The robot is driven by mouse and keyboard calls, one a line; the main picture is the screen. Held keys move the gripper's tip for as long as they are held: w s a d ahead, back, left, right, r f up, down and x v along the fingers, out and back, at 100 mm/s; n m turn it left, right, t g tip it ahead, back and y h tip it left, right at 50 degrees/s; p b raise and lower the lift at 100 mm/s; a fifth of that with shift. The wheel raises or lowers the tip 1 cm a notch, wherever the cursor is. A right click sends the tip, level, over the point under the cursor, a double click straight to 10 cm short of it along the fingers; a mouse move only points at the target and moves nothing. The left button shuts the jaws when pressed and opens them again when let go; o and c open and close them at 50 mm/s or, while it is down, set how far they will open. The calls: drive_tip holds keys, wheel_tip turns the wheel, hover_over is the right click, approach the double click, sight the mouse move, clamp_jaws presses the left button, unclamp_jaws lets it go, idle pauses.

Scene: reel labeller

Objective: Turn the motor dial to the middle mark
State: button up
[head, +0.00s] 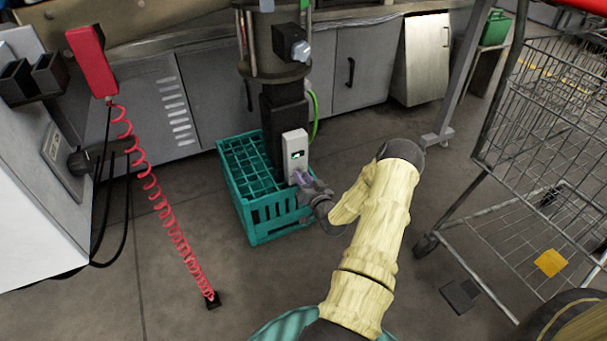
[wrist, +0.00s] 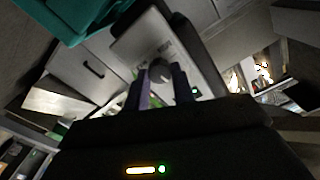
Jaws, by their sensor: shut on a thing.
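The light grey motor box (head: 294,147) with a small green-lit display stands at the front of the dark column, above the teal crate. It also shows in the wrist view (wrist: 135,45). Its round dark dial (wrist: 159,68) sits between my two fingers in the wrist view. My gripper (head: 303,182) reaches the lower part of the box and is shut on the dial; it also shows in the wrist view (wrist: 161,77). The gripper hides the dial in the head view. I cannot make out the dial's pointer or the marks around it.
The teal crate (head: 262,222) stands on the floor under the box. A red handset (head: 92,62) with a coiled red cord hangs at the left. A wire cart (head: 500,195) stands at the right. The floor between is mostly clear.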

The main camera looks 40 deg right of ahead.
drive_tip(key=shift+m+p, duration=0.35)
drive_tip(key=shift+m, duration=0.45)
drive_tip(key=o, duration=1)
drive_tip(key=p+v, duration=0.6)
drive_tip(key=v, duration=1.1)
drive_tip(key=shift+s, duration=0.3)
drive_tip(key=shift+w+d, duration=0.1)
